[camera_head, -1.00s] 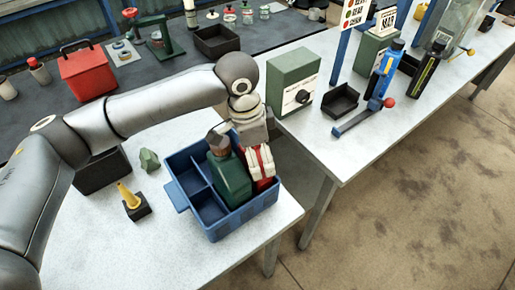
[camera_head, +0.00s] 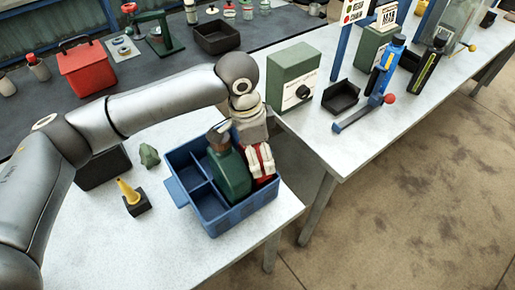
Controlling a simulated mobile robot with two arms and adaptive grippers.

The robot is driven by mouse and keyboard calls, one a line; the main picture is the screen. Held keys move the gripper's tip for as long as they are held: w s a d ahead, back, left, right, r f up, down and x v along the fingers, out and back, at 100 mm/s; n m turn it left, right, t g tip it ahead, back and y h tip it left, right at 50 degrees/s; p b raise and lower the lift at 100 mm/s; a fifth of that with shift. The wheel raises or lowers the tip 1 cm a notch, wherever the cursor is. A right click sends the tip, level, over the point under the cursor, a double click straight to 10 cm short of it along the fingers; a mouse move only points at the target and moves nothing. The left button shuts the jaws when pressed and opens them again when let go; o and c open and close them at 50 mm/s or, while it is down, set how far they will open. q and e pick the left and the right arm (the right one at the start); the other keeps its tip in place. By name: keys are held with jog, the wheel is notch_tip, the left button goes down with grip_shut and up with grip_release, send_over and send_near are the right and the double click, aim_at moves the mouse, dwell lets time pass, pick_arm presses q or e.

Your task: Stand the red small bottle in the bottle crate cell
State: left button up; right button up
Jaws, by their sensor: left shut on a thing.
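The blue bottle crate (camera_head: 208,210) stands on the light table, with divider walls making several cells. A large green bottle (camera_head: 230,172) with a brown cap stands in one of its cells. My left gripper (camera_head: 260,160) points down over the crate's right back cell, right beside the green bottle. It is shut on the red small bottle (camera_head: 265,180), which shows only as red patches between and below the pale fingers. The bottle's lower part is inside the cell; whether its base touches the floor is hidden. My right gripper is out of view.
A yellow funnel on a dark block (camera_head: 135,204) and a green lump (camera_head: 149,156) lie left of the crate. A green box with a knob (camera_head: 294,77) stands on the neighbouring table behind right. The front of the light table is clear.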

pick_arm(q)
jog(key=shift+f, duration=0.1)
jog(key=o, duration=1)
jog(key=shift+s+f, duration=0.1)
jog(key=r, duration=0.4)
jog(key=a+r, duration=0.1)
jog(key=r, duration=0.7)
jog(key=shift+s+a, duration=0.15)
jog(key=shift+a, duration=0.25)
